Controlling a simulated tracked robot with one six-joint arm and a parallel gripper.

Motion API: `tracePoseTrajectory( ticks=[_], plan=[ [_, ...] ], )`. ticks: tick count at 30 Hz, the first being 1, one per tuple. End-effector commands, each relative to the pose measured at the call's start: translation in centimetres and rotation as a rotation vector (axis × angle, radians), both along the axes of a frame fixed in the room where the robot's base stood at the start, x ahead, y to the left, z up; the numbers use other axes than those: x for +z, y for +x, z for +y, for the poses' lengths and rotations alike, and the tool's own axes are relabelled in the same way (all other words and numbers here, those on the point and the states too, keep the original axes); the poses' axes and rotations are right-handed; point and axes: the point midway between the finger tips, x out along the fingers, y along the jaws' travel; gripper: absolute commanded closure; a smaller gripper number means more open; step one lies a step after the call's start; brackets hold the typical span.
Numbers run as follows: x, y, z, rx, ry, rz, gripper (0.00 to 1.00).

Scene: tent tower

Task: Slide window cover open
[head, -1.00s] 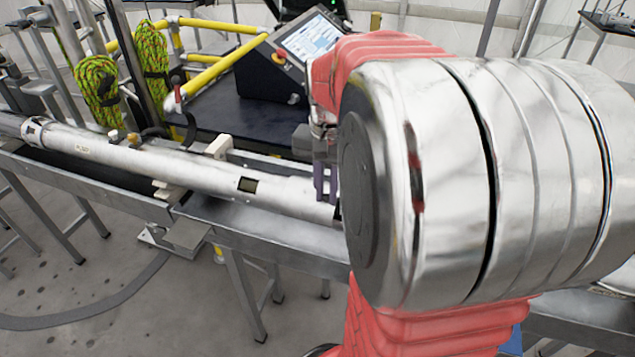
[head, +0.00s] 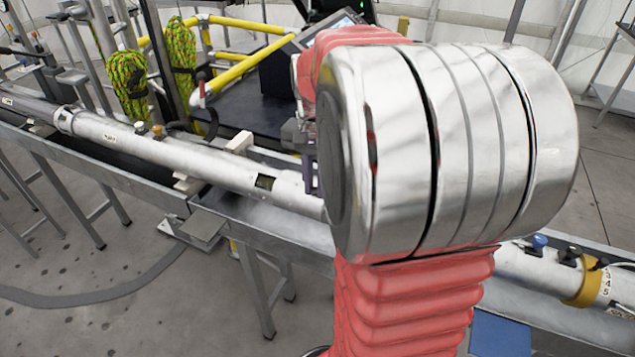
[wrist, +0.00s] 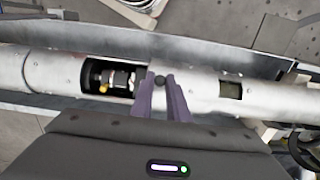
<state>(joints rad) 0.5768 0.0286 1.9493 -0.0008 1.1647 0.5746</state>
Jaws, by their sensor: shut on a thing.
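The silver tube (head: 160,155) lies along a metal trough. In the wrist view a wide rectangular window (wrist: 111,75) in it stands uncovered, with dark, metal and brass-coloured parts inside. The smooth window cover (wrist: 194,91) is right of that opening. My gripper (wrist: 162,86) has its two purple fingers closed around a small dark knob on the cover, at the opening's right edge. In the head view my gripper (head: 310,172) shows only partly at the tube; my arm hides the knob and the wide window.
A small square window (wrist: 231,90) is to the right of my fingers in the wrist view. The metal trough (head: 285,222) runs below the tube. Green ropes (head: 128,82) and yellow rails (head: 243,72) stand behind. A yellow clamp (head: 584,282) circles the tube at far right.

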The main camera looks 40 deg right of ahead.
Motion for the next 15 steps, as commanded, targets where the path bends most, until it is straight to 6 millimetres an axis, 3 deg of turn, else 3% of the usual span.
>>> tracePoseTrajectory(
  ticks=[9,15],
  plan=[
    [0.07,0.05,-0.10,-0.001,-0.002,-0.004,0.67],
    [0.05,0.01,-0.09,-0.002,-0.001,-0.003,0.67]
  ],
)
